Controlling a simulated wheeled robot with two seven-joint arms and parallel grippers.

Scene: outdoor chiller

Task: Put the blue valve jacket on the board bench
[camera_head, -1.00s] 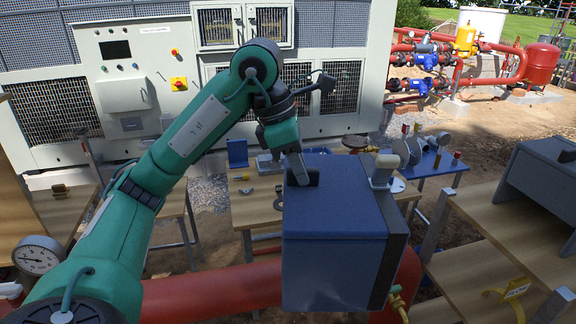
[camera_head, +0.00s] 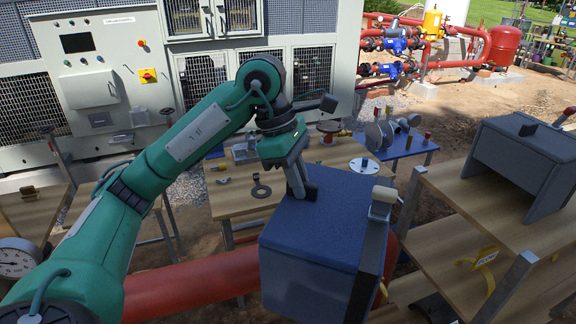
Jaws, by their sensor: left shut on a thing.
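The blue valve jacket (camera_head: 318,230) is a large box with a blue top and a grey end band. It hangs in front of me at the lower middle of the view. My left gripper (camera_head: 302,192) comes down on its top and is shut on the dark handle there. A wooden board bench (camera_head: 420,237) with grey metal posts stands at the right, with upper and lower boards. The jacket is to the left of this bench and apart from its upper board. My right gripper is not in view.
A grey box (camera_head: 530,165) sits on the bench's upper board. A wooden table (camera_head: 232,202) with small parts and a blue table (camera_head: 405,146) stand behind the jacket. A red pipe (camera_head: 190,291) runs low behind my left arm. A pressure gauge (camera_head: 15,259) is at lower left.

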